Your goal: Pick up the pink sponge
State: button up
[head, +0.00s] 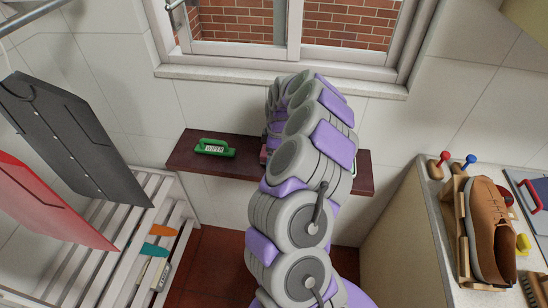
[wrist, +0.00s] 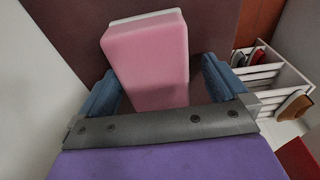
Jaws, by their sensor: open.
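The pink sponge (wrist: 148,62) is a block with a white layer on its far side, and it fills the middle of the wrist view. It rests against the dark red-brown shelf (head: 190,160). My gripper (wrist: 158,72) is open, with one blue finger on each side of the sponge's near end. A gap shows between the sponge and each finger. In the head view, only a small pink bit of the sponge (head: 263,156) shows beside my arm, which hides the rest and my gripper.
A green brush (head: 215,148) lies on the shelf's left part. A window is above the shelf. A white slatted rack (head: 150,215) with hanging clothes stands left. A counter (head: 440,235) with a brown shoe (head: 490,225) stands right.

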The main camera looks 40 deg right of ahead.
jog(key=shift+d+f, duration=0.1)
jog(key=shift+d, duration=0.55)
jog(key=c, duration=0.6)
jog(key=shift+a, duration=0.4)
jog(key=c, duration=0.4)
jog(key=shift+a, duration=0.1)
jog(key=shift+c, duration=0.2)
jog(key=shift+r, duration=0.2)
jog(key=shift+d+r, duration=0.35)
jog(key=shift+r, duration=0.1)
jog(key=shift+r+p, duration=0.55)
jog(key=shift+r, duration=0.4)
jog(key=shift+s+r, duration=0.2)
jog(key=shift+r, duration=0.15)
jog(key=s+r+p, duration=0.1)
jog(key=s+p, duration=0.1)
jog(key=s, duration=1.3)
jog(key=shift+s+a+r, duration=0.15)
jog(key=shift+s+a, duration=0.2)
jog(key=shift+a, duration=0.05)
